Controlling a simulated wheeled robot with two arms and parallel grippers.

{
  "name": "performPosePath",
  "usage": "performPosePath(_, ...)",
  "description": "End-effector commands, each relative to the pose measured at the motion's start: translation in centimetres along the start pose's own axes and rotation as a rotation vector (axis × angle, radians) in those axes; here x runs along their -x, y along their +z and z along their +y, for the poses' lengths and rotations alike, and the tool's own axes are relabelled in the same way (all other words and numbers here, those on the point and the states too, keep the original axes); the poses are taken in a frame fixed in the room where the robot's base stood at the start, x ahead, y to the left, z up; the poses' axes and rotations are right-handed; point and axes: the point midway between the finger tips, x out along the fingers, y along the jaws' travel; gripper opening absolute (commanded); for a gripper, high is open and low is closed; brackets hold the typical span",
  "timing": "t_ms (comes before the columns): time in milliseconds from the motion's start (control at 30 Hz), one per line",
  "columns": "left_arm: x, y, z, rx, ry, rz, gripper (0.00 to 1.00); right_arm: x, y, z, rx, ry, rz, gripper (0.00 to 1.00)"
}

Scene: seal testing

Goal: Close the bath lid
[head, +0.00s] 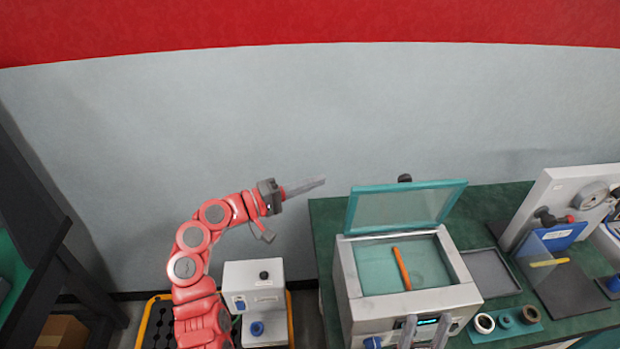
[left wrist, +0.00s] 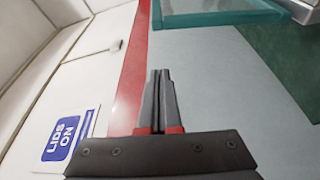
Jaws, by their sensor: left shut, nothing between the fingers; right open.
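The bath (head: 345,275) is a grey box with teal water inside, and its lid (head: 405,205) stands raised and tilted back at the rear edge. The lid has a teal frame and a clear pane. An orange stick (head: 402,268) lies in the bath opening. My left gripper (head: 323,182) is shut and empty, left of the raised lid and apart from it. It also shows shut in the left wrist view (left wrist: 161,72), with a teal-edged panel, apparently the lid (left wrist: 215,18), beyond it. My right gripper (head: 428,319) is open at the bath's front, by its display; only its fingers show.
A dark tray (head: 490,271), a teal holder with rings (head: 505,322) and a grey stand with a gauge (head: 560,195) are right of the bath on the green bench (head: 328,215). A white box (head: 252,277) stands lower left. Blank wall lies behind.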

Motion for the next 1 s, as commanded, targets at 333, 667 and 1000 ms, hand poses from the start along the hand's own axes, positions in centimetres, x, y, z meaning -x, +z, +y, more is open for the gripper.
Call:
performPosePath(333,-7.2,-0.1,0.7,-0.002,0.001,0.000,0.00,-3.7,-0.6,0.2,0.000,0.000,0.000,0.51)
performPosePath(667,-5.8,3.1,0.3,-0.001,0.001,0.006,0.00,-5.9,-1.0,0.3,0.000,0.000,0.000,0.51)
performPosePath(1000,-5.6,3.6,0.1,-0.003,0.002,0.006,0.00,-6.0,-1.0,0.3,0.000,0.000,0.000,0.51)
